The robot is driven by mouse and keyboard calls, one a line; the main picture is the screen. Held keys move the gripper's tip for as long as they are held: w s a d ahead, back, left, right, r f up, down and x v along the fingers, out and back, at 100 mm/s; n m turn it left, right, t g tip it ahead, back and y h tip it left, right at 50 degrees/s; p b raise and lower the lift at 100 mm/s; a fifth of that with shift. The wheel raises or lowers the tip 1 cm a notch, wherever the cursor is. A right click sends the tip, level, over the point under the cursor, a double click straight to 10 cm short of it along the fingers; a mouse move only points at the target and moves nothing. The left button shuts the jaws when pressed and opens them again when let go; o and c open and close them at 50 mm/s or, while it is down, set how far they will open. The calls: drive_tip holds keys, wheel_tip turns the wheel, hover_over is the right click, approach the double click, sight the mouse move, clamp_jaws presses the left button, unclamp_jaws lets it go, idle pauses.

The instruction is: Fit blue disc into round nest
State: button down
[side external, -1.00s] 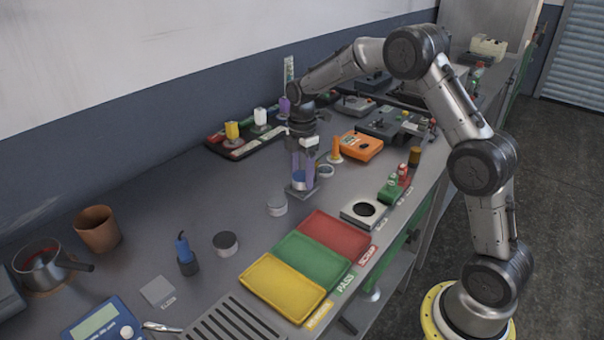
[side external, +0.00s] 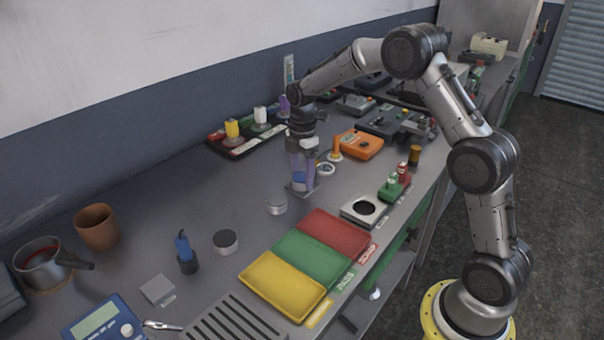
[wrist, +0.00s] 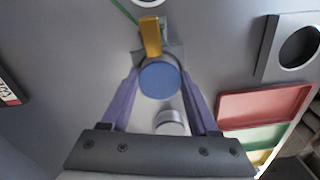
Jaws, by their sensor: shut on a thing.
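The blue disc (wrist: 160,80) is between the fingertips of my gripper (wrist: 159,84) in the wrist view, with its round face showing. My gripper is shut on it. In the side view, my gripper (side external: 302,180) is low over the bench, and its fingers largely hide the disc. A small grey plate (side external: 303,190) shows at the fingertips; I cannot tell whether the disc touches it. The round nest is a dark round hole in a pale square block (side external: 350,217), to the right of my gripper. The block (wrist: 270,60) is at the upper right in the wrist view.
A white-topped round piece (side external: 277,206) stands near my gripper. Red (side external: 335,232), green (side external: 312,258) and yellow (side external: 282,284) trays lie in front. Bare bench lies to the left.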

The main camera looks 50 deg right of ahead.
drive_tip(key=shift+f, duration=0.1)
drive_tip(key=shift+c, duration=0.3)
unclamp_jaws()
wheel_tip(320, 180, up, 14)
idle(0.5)
drive_tip(key=shift+f, duration=0.1)
